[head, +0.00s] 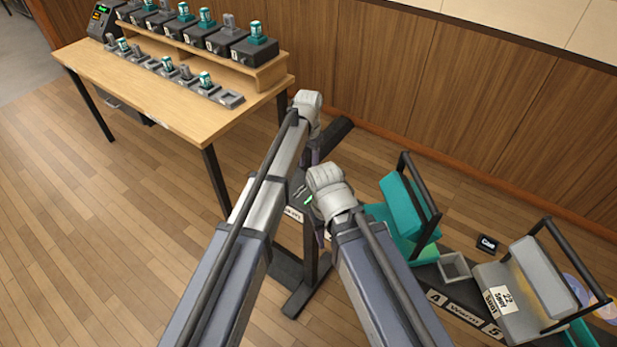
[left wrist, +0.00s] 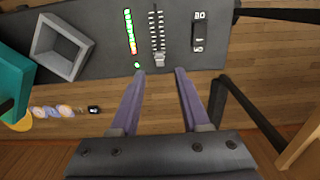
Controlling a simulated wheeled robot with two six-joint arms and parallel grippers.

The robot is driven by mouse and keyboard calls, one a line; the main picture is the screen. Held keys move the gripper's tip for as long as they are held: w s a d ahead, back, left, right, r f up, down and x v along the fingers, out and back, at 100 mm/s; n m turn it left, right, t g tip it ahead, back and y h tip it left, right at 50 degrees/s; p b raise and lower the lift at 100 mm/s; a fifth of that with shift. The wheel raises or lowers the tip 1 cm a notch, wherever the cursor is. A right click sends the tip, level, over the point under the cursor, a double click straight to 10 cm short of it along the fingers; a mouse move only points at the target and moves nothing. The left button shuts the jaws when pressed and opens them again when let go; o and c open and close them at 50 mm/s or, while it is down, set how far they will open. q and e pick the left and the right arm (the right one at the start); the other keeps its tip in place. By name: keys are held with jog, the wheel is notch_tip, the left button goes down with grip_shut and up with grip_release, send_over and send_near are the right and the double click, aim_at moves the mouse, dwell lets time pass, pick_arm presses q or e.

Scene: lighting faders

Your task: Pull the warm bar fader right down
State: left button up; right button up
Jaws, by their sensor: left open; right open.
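A fader with a ridged track and a small grey knob (left wrist: 160,60) is on a dark panel (left wrist: 100,20) in the left wrist view, beside a lit bar of red, green and white (left wrist: 130,32). The knob is at the track's end nearest my fingers. My left gripper (left wrist: 160,73) is open, its fingertips at either side just short of the knob; contact cannot be told. In the head view my left gripper (head: 315,153) is partly hidden by my arms. My right gripper (head: 320,228) is lower, open, its fingers mostly hidden. A "Warm" label (head: 463,311) shows at lower right.
A wooden desk (head: 150,100) with several dark units stands at upper left. A teal seat-like block (head: 405,205) and a grey one (head: 540,275) with dark frames stand at right. A grey square socket (left wrist: 62,48) is left of the fader. Floor at left is clear.

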pick_arm(q)
notch_tip(320, 180, down, 6)
jog(key=b, duration=0.5)
jog(key=shift+f, duration=0.2)
jog(key=shift+r, duration=0.1)
grip_shut()
dwell(1.0)
